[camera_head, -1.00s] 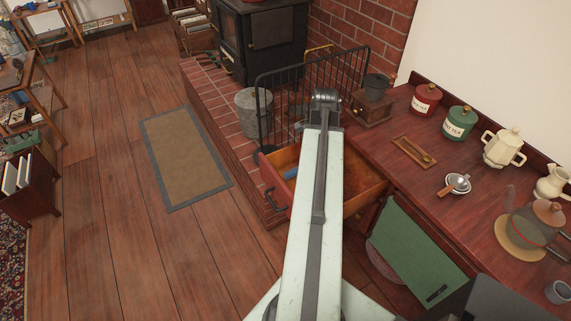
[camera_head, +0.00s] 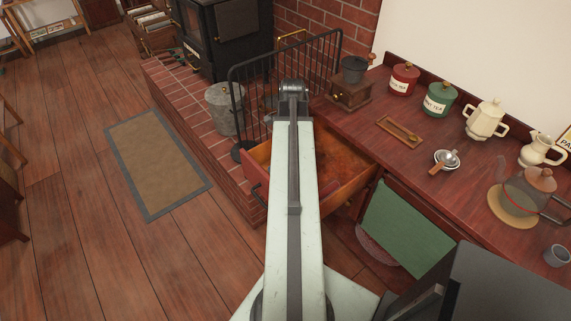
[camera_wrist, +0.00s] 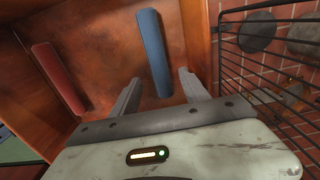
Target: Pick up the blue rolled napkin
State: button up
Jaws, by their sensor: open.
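The blue rolled napkin (camera_wrist: 154,52) lies in an open wooden drawer (camera_head: 345,165). In the wrist view it runs lengthwise from the top edge down to between the fingertips of my gripper (camera_wrist: 159,77). My gripper is open and empty, with one finger to each side of the napkin's near end. I cannot tell how far above it the fingers are. In the head view my arm hides the napkin and the fingers.
A red rolled napkin (camera_wrist: 59,78) lies left of the blue one in the drawer. A black wire fireguard (camera_wrist: 262,35) stands close on the right. The counter (camera_head: 375,125) beside the drawer holds a coffee grinder (camera_head: 350,92) and canisters.

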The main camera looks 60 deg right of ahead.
notch_tip(320, 180, down, 5)
jog(key=b, duration=0.3)
jog(key=shift+r+b, duration=0.15)
jog(key=shift+b, duration=0.2)
jog(key=shift+r, duration=0.2)
grip_shut()
notch_tip(320, 180, up, 10)
jog(key=p, duration=1)
jog(key=shift+p, duration=0.35)
